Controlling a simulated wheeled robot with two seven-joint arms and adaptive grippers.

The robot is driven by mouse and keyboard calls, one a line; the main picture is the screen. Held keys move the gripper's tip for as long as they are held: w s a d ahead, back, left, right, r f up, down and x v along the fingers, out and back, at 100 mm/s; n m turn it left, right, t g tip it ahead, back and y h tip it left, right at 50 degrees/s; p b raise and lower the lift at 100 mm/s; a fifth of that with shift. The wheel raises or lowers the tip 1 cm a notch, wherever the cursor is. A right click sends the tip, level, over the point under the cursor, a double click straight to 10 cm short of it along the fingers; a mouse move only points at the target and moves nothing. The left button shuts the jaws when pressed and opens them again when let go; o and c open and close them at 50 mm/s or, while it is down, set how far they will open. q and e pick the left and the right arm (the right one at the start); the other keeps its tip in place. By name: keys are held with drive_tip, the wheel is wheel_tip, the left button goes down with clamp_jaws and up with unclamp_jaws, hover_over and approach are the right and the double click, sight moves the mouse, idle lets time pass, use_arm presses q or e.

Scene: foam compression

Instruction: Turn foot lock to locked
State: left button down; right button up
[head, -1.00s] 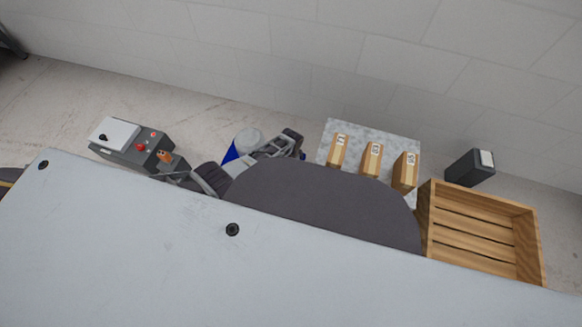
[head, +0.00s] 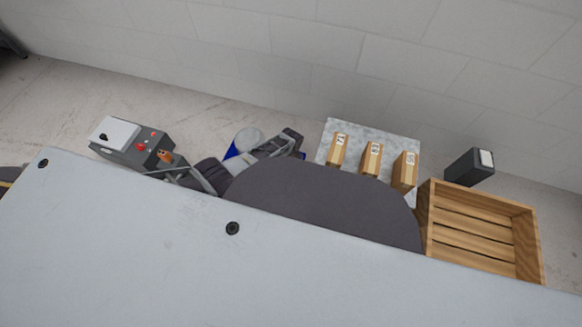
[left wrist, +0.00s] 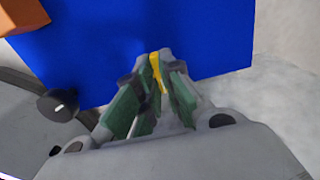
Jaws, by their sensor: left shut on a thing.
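In the left wrist view my left gripper (left wrist: 160,68) is shut on a thin yellow piece (left wrist: 157,72) in front of a flat blue surface (left wrist: 110,48). Whether this yellow piece is the foot lock's handle I cannot tell. A black knob with a white mark (left wrist: 58,105) stands to the left of the fingers, beside a grey rounded part. In the head view a grey cylinder on a blue base (head: 247,140) is partly hidden by my arm links. The left fingertips cannot be made out there. My right gripper is not in view.
A control box (head: 125,143) with a black knob and red buttons stands at the left. Several small cartons (head: 371,159) stand on a speckled top (head: 350,128). A wooden crate (head: 530,250) and a dark bin (head: 463,170) are at the right. A pale surface (head: 330,275) fills the front.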

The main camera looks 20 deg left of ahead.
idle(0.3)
use_arm(q)
drive_tip(key=c, duration=1.6)
unclamp_jaws()
drive_tip(key=shift+o, duration=0.2)
drive_tip(key=shift+r, duration=0.25)
drive_tip(key=shift+r, duration=0.6)
wheel_tip(320, 180, up, 10)
drive_tip(key=shift+r, duration=0.1)
